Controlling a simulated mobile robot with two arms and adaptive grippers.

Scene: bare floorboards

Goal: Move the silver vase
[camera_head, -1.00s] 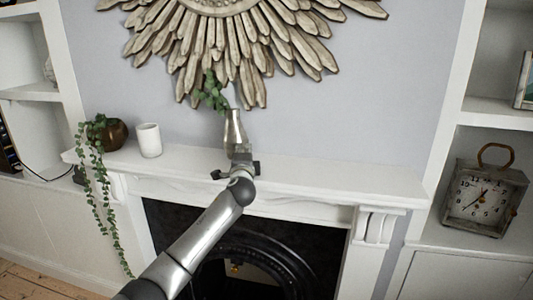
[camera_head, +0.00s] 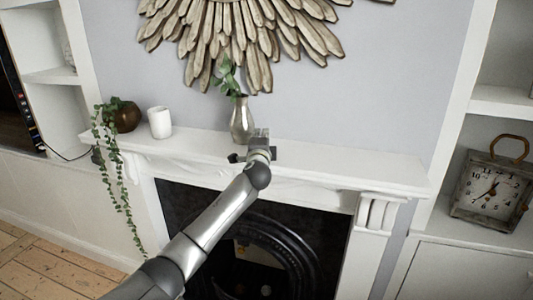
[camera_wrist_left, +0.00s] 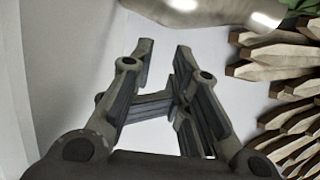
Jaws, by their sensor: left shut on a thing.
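The silver vase (camera_head: 241,121), with green leaves (camera_head: 229,77) in its mouth, is upright at the white mantel shelf (camera_head: 330,165). The exact contact is not clear there. The vase's foot is partly hidden in the head view. My right gripper is not in view.
A white cup (camera_head: 160,123) and a brown pot (camera_head: 126,117) with a trailing plant stand left on the shelf. A sunburst decoration (camera_head: 240,35) hangs above. The shelf's right part is clear. A clock (camera_head: 491,190) stands in the right alcove.

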